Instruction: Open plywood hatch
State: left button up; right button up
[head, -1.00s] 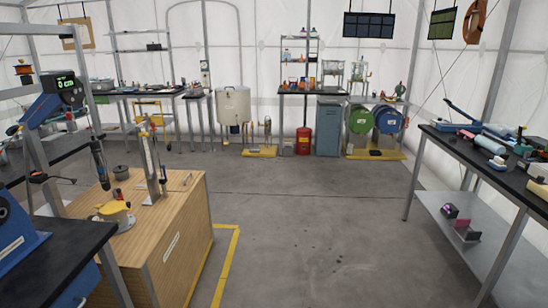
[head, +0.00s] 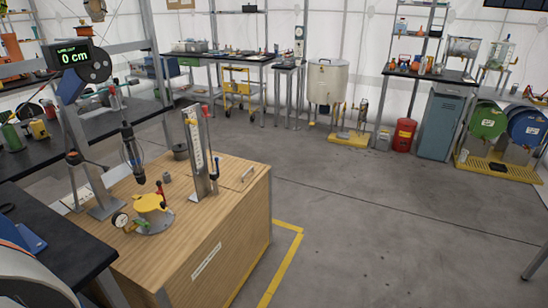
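A light plywood box (head: 235,225) stands left of centre in the head view, with a pale label strip (head: 206,262) on its front side. A small handle (head: 248,174) lies on its top near the right edge. I cannot make out an open gap around it; the top looks flat and closed. Neither of my grippers is in view.
A dark-topped bench (head: 60,240) is at the left. Yellow tape (head: 283,255) edges the box; floor to the right is clear.

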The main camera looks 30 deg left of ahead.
aim_at(235, 176)
jog(key=i+u, duration=0.3)
jog(key=i+l+u, duration=0.25)
jog(key=i, duration=0.2)
jog(key=i+l+u, duration=0.55)
jog(key=u, duration=0.2)
jog(key=i+l+u, duration=0.65)
jog(key=l+u, duration=0.15)
jog(key=l, duration=0.25)
jog(key=i+l+u, duration=0.2)
jog(key=i+l, duration=0.3)
jog(key=l, duration=0.25)
jog(key=i+l+u, duration=0.1)
jog(key=i+l, duration=0.05)
jog(key=l, duration=0.1)
